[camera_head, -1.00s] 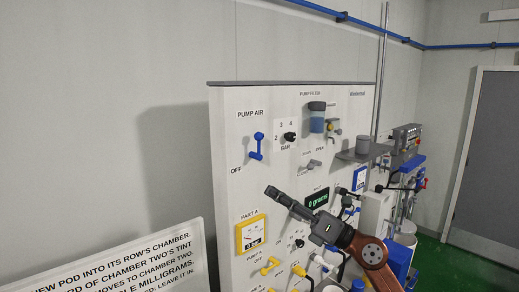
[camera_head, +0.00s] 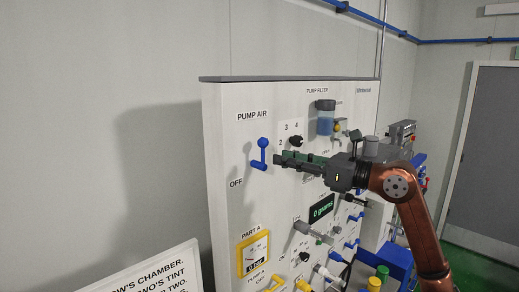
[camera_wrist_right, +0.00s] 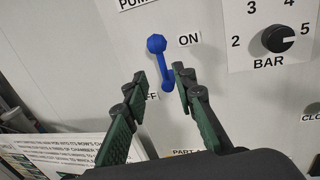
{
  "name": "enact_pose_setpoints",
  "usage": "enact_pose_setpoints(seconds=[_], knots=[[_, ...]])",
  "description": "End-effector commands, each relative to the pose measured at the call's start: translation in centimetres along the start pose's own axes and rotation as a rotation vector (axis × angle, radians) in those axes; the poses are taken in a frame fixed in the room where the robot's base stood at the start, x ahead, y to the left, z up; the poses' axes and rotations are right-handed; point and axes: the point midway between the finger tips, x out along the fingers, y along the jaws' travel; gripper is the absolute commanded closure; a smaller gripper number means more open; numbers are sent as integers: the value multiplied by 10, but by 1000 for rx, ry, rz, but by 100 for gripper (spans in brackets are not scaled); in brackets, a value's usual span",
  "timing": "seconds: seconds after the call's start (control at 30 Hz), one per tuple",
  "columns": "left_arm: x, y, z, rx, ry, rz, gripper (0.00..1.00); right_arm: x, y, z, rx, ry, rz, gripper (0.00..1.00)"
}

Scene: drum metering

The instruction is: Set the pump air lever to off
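My right gripper (camera_head: 278,159) is just right of the lever's lower part in the head view. In the right wrist view the lever (camera_wrist_right: 157,52) appears beyond and between the fingertips of the open right gripper (camera_wrist_right: 161,82), with the ON label (camera_wrist_right: 189,39) at its right. The fingers look apart from the lever; exact depth is unclear. My left gripper is not in view.
A black BAR knob (camera_wrist_right: 278,39) sits right of the lever. The blue-bowled pump filter (camera_head: 325,120) and the 0 grams display (camera_head: 321,208) are further right on the panel. A white sign (camera_head: 155,272) stands at lower left.

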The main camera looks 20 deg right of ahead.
Motion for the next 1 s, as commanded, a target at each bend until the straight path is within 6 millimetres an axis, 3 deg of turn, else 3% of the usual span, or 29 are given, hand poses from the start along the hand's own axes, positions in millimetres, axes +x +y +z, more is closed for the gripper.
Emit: enact_pose_setpoints(seconds=[0.17, 0.43, 0.7, 0.87, 1.0], knots=[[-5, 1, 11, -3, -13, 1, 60, 2, -3, 2, -2, 2, -10, 75], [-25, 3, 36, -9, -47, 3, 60, 36, -7, 4, 0, 1, -20, 75], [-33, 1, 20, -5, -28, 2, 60, 64, -8, 1, -1, 2, -20, 75], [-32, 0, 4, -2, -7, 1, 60, 68, -7, 0, -2, 2, -20, 75], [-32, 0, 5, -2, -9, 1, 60, 68, -7, 0, -2, 2, -19, 75]])
